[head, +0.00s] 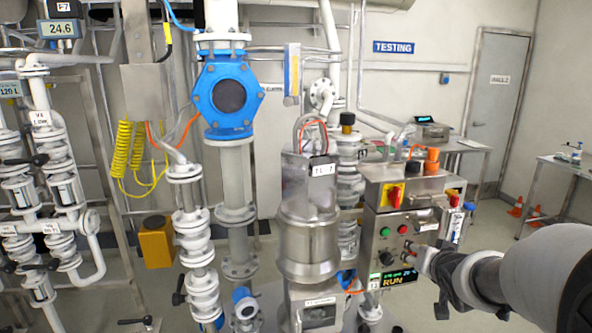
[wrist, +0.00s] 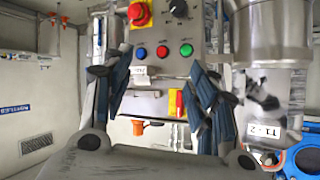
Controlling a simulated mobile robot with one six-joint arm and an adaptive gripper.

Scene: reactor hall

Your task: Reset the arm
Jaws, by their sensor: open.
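My arm (head: 500,275) reaches in from the right edge of the head view. My gripper (head: 428,262) is at its end, close to the right part of the control box front. In the wrist view my gripper (wrist: 156,85) shows two dark fingers standing wide apart with nothing held between them. The steel control box (head: 425,210) carries a green button, a red button, a dark knob and a display (head: 400,278) reading RUN. In the wrist view, coloured buttons (wrist: 163,51) and a red knob (wrist: 139,13) lie beyond the fingertips. I cannot tell whether a fingertip touches the box.
A steel vessel (head: 309,235) stands left of the control box. A blue-bodied pipe fitting (head: 228,95) and white pipes (head: 195,245) are further left. A side table (head: 565,165) and a grey door (head: 497,100) are at the right. Orange cones (head: 516,207) stand on the floor there.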

